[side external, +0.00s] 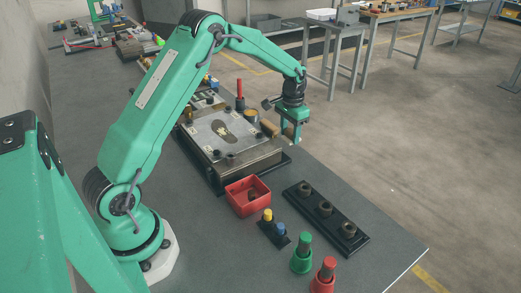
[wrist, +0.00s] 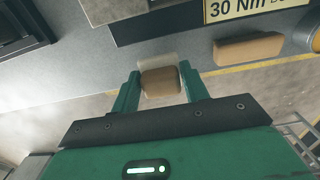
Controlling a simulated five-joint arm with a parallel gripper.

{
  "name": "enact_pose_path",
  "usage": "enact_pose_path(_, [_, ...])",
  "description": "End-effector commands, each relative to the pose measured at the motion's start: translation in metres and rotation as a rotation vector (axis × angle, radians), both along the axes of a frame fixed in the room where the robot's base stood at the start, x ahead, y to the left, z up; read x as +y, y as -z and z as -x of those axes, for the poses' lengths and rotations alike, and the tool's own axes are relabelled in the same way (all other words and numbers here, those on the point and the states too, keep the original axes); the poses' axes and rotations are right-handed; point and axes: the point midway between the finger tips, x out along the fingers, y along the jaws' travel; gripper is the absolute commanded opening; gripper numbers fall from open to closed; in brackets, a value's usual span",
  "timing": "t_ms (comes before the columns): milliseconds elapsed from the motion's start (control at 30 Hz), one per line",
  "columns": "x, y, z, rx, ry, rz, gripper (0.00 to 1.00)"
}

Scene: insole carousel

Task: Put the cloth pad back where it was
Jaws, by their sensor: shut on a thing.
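The cloth pad (wrist: 160,82) is a small tan-brown block in the wrist view. My gripper (wrist: 157,86) is shut on it, with one green finger on each side. In the side view my gripper (side external: 290,132) hangs at the far edge of the table, beyond the metal plate fixture; the pad in it is too small to make out clearly there. A pale rectangular patch (wrist: 155,59) shows on the grey table just beyond the pad, partly covered by it. I cannot tell the pad's exact height above the table.
A similar brown block (wrist: 248,49) lies to the right in the wrist view, near a yellow "30 Nm" label (wrist: 245,8). The plate fixture (side external: 222,133), red bin (side external: 248,195), black ring holder (side external: 325,215) and green and red bottles stand nearby. The table's right edge is close.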

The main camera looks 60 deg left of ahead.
Motion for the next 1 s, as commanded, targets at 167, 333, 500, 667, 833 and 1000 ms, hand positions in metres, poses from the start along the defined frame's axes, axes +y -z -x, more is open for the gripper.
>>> enact_pose_path(167, [0.000,0.019,0.001,0.004,0.000,0.001,0.27])
enact_pose_path(333, [-0.001,0.035,0.001,0.003,0.000,0.001,0.27])
enact_pose_path(500, [0.000,0.038,0.000,0.000,0.000,0.000,0.27])
enact_pose_path(667, [0.000,0.038,0.000,0.001,0.000,0.000,0.27])
enact_pose_path(833, [0.000,0.041,0.000,0.001,0.000,0.000,0.47])
enact_pose_path(1000, [0.000,0.040,0.000,0.001,0.000,0.000,0.67])
